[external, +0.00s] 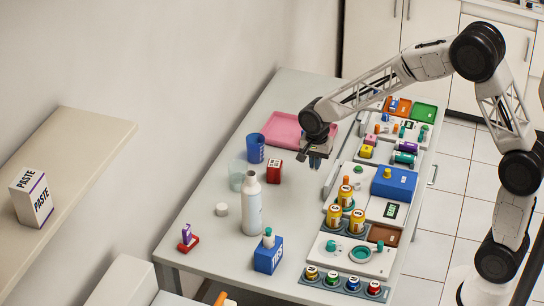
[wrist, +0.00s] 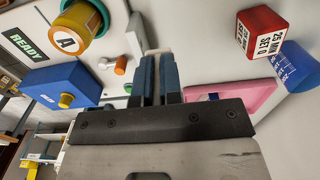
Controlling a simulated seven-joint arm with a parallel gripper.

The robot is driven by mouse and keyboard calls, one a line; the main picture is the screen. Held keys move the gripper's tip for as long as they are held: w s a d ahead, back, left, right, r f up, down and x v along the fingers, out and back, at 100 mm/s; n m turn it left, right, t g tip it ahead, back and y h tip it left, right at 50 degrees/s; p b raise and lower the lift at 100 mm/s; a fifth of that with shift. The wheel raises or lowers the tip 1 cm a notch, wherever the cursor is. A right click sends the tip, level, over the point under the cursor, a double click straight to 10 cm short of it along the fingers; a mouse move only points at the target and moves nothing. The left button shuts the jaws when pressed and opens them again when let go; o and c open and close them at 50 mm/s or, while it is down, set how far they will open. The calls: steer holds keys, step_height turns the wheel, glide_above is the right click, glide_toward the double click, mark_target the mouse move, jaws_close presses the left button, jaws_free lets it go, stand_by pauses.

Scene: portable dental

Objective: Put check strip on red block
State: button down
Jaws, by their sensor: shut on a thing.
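My gripper (external: 316,161) is over the table, just right of a red block (external: 275,171) with a white label. In the wrist view, my gripper (wrist: 158,78) has its two dark blue fingers closed on a thin pale piece (wrist: 156,52), which looks like the check strip. Most of it is hidden between the fingers. Another red piece (external: 188,244) at the table's front left carries a small white and purple upright marked 1.
A pink tray (external: 283,130), a blue cup (external: 255,148), a clear cup (external: 237,175) and a white bottle (external: 252,207) stand on the left side. Equipment with a blue box (external: 394,184) and several jars fills the right side. Bare table lies right of the bottle.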

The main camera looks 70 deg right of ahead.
glide_above(274, 164)
steer(key=shift+d+f, duration=0.1)
steer(key=shift+f, duration=0.6)
steer(key=shift+f, duration=0.15)
stand_by(0.4)
steer(key=shift+f, duration=1.65)
steer(key=shift+f, duration=0.15)
steer(key=c, duration=1.3)
jaws_free()
